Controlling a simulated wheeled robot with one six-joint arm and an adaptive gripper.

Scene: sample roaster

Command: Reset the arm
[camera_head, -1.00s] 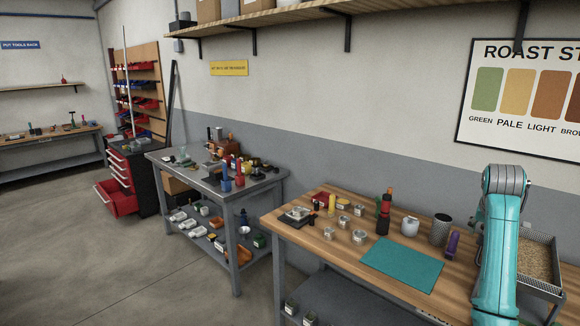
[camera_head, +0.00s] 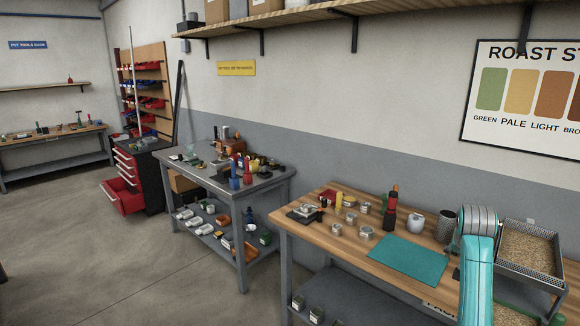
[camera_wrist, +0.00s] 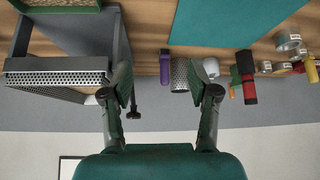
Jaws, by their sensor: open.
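My gripper (camera_wrist: 160,95) shows in the wrist view with its two green-padded fingers spread wide apart, open and with nothing between them. In the wrist view the bench objects appear upside down, beyond and above the fingers. My teal arm (camera_head: 476,260) stands at the right of the head view, in front of the wooden bench (camera_head: 345,238). The gripper itself cannot be made out in the head view.
A mesh tray of beans (camera_head: 530,252) sits right of my arm. A teal mat (camera_head: 403,258), a dark mesh cup (camera_head: 446,226), a red-and-black bottle (camera_head: 390,212) and several small tins (camera_head: 351,217) are on the bench. A grey metal table (camera_head: 262,183) stands to the left.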

